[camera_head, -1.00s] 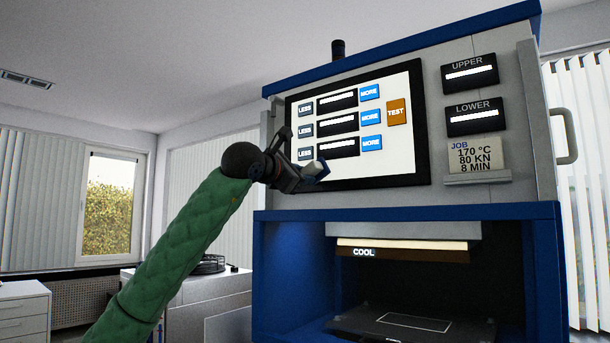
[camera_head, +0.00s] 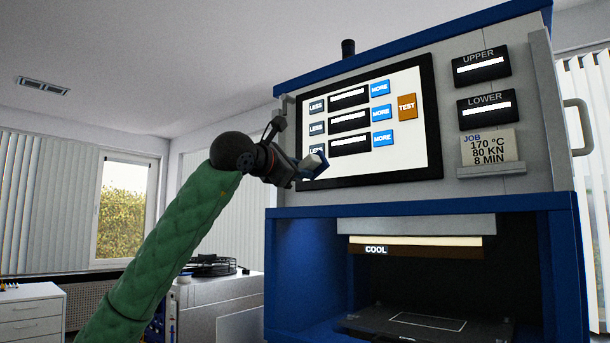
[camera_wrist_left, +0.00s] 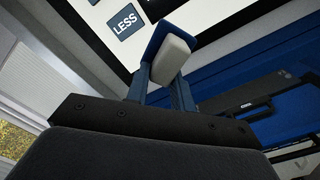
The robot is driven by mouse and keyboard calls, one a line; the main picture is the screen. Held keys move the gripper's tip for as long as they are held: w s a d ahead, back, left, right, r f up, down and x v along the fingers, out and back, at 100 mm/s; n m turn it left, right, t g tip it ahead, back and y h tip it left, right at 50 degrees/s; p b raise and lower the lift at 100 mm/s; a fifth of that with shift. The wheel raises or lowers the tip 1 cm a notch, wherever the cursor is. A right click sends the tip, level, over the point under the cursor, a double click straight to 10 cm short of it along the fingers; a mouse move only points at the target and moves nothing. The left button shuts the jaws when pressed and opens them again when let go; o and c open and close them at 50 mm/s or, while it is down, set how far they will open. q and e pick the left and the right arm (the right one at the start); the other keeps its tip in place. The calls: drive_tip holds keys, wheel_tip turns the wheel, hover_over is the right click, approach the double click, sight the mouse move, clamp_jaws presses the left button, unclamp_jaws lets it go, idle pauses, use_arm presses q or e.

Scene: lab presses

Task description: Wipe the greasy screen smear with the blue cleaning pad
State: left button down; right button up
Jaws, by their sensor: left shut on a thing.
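My left gripper (camera_head: 297,168) is shut on the blue cleaning pad (camera_head: 313,165), in front of the screen's lower left corner. In the left wrist view the pad (camera_wrist_left: 152,36) shows a blue part and a pale grey part (camera_wrist_left: 171,58) between my two fingers (camera_wrist_left: 160,85). The touch screen (camera_head: 375,125) is white, with LESS and MORE buttons and an orange TEST button, in a black frame. I cannot tell whether the pad touches the screen. I make out no smear on the visible screen; the pad and gripper hide part of its lower left. My right gripper is not in view.
The blue and grey press (camera_head: 425,205) fills the right side. Its open bay below the screen holds a plate marked COOL (camera_head: 415,247) and a dark lower platen (camera_head: 430,325). A grey handle (camera_head: 579,127) juts from its right side. White drawers (camera_head: 30,315) stand at the far left.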

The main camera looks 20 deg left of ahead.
use_arm(q)
drive_tip(key=shift+s, duration=0.15)
drive_tip(key=shift+s+a, duration=0.1)
drive_tip(key=b+v, duration=0.1)
drive_tip(key=v, duration=0.2)
drive_tip(key=shift+s+a, duration=0.1)
idle(0.3)
drive_tip(key=shift+f, duration=0.1)
drive_tip(key=shift+s+a+b, duration=0.1)
drive_tip(key=shift+b, duration=0.2)
